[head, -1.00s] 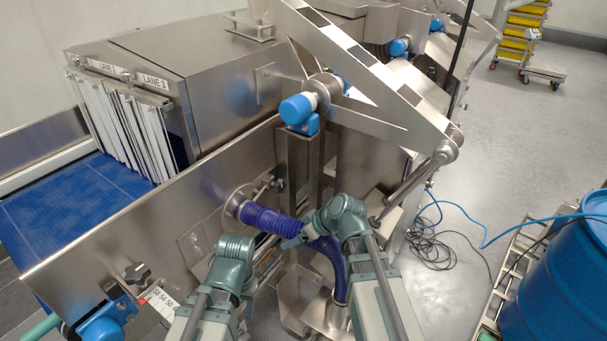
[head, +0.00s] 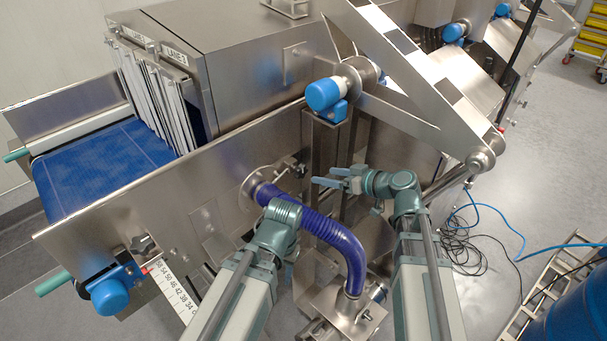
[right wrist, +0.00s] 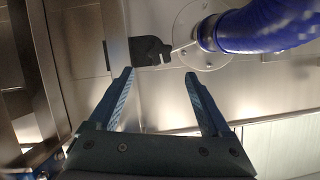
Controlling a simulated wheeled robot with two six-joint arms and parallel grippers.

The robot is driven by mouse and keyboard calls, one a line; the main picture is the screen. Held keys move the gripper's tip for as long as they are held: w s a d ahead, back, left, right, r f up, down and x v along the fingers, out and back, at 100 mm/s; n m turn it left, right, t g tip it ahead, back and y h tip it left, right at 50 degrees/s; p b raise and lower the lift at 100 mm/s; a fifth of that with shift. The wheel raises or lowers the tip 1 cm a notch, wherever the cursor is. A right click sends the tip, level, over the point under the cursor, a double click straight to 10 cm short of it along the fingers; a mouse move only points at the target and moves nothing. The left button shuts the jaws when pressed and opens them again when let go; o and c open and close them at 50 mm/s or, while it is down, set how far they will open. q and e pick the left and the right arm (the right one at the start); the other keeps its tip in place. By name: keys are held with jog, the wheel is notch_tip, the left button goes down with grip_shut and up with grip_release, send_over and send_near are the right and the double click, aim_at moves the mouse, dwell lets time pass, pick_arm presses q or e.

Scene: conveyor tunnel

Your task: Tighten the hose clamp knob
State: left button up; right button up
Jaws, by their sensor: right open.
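The dark lobed clamp knob (right wrist: 152,50) is just beyond my right fingertips in the right wrist view, joined by a thin rod to the hose's end. In the head view the small knob (head: 298,170) is beside the round flange on the machine's side wall. The ribbed purple-blue hose (head: 325,232) runs from that flange down to a steel box; it also shows in the right wrist view (right wrist: 262,27). My right gripper (head: 326,177) is open and points left toward the knob, with a gap between. It is empty in the right wrist view (right wrist: 158,74). My left gripper is hidden behind its wrist.
The steel side wall (head: 120,215) runs along the blue belt (head: 100,165). Another black star knob (head: 142,243) and a ruler strip (head: 172,288) are at lower left. A steel post (head: 322,160) stands close to my right gripper. Cables (head: 465,250) lie on the floor.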

aim_at(303, 172)
jog(key=b+x, duration=0.3)
jog(key=x, duration=0.7)
jog(key=shift+w+a+f, duration=0.15)
jog(key=shift+a, duration=0.05)
grip_shut()
jog(key=shift+w+m+b, duration=0.1)
jog(key=shift+m+b, duration=0.25)
jog(key=shift+m, duration=0.05)
jog(key=shift+y, duration=0.3)
grip_release()
jog(key=shift+d, duration=0.1)
